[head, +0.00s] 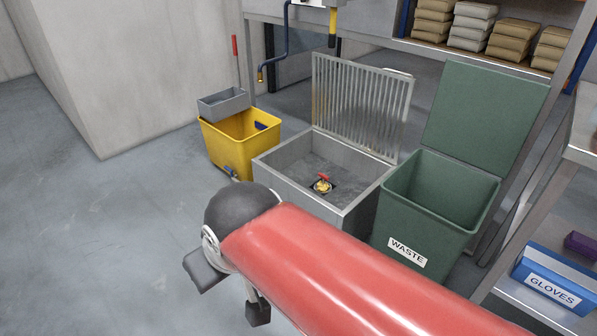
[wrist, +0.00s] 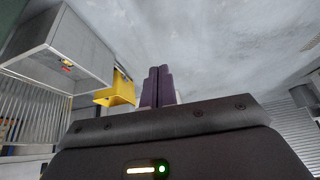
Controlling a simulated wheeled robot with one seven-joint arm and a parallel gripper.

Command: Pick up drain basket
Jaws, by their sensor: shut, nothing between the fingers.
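The grey square sump (head: 275,178) stands open, its slatted grate raised at the back. On its floor lies a small brass-coloured piece with a red handle (head: 322,184), over a dark square opening. I cannot tell whether this piece is the drain basket or a valve, and no other basket shows clearly. It also appears small inside the sump in the wrist view (wrist: 67,65). My gripper (wrist: 158,72) has its purple fingers together and empty, apart from the sump and pointing over bare floor.
A yellow mop bucket (head: 222,150) stands left of the sump. A green waste bin (head: 425,220) with its lid up stands close on the right. A blue glove box (head: 553,278) sits on a shelf at right. A blue pipe (head: 287,45) hangs behind. The left floor is clear.

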